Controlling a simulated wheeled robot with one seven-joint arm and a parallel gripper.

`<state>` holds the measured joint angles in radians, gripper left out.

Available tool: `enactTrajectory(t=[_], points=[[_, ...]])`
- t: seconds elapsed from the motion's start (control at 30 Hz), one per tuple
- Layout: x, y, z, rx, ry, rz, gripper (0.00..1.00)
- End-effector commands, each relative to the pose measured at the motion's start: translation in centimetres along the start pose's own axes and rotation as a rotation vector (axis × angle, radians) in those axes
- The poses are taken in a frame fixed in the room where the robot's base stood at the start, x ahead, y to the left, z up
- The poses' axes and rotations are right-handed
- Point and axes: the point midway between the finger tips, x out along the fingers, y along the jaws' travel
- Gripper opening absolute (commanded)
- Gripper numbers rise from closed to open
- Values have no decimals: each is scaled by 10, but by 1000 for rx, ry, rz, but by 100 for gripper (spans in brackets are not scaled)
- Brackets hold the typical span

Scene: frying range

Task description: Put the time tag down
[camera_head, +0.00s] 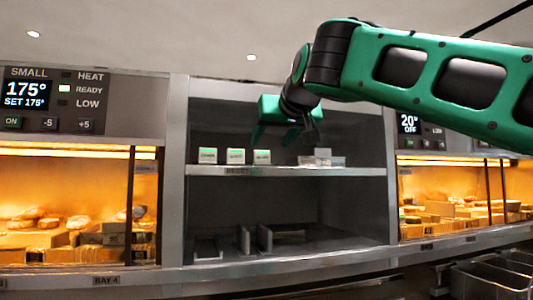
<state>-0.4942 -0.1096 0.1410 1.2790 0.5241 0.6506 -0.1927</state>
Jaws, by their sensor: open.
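Three small white tags with green tops stand upright in a row on the upper shelf (290,171): a left tag (207,156), a middle tag (236,156) and a right tag (262,157). A cluster of pale tags or blocks (322,159) sits further right on the same shelf, and I cannot tell its pieces apart. My green gripper (286,136) is open above the shelf, between the row and the cluster. I see nothing held between its fingers. Which tag is the time tag I cannot tell.
Lit warming cabinets with food stand on both sides, with a left control panel (55,100) reading 175°. The lower bay holds upright dividers (264,238). Wire baskets (490,278) hang at the lower right. The upper shelf's back wall is plain and dark.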

Motion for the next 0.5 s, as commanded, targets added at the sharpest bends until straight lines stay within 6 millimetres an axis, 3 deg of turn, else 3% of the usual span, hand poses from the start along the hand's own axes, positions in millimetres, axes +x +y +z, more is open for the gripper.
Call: enactTrajectory(t=[0.2, 0.5], points=[[-33, 0, 0, 0, 1, -1, 55], [-45, 0, 0, 0, 0, 0, 55]])
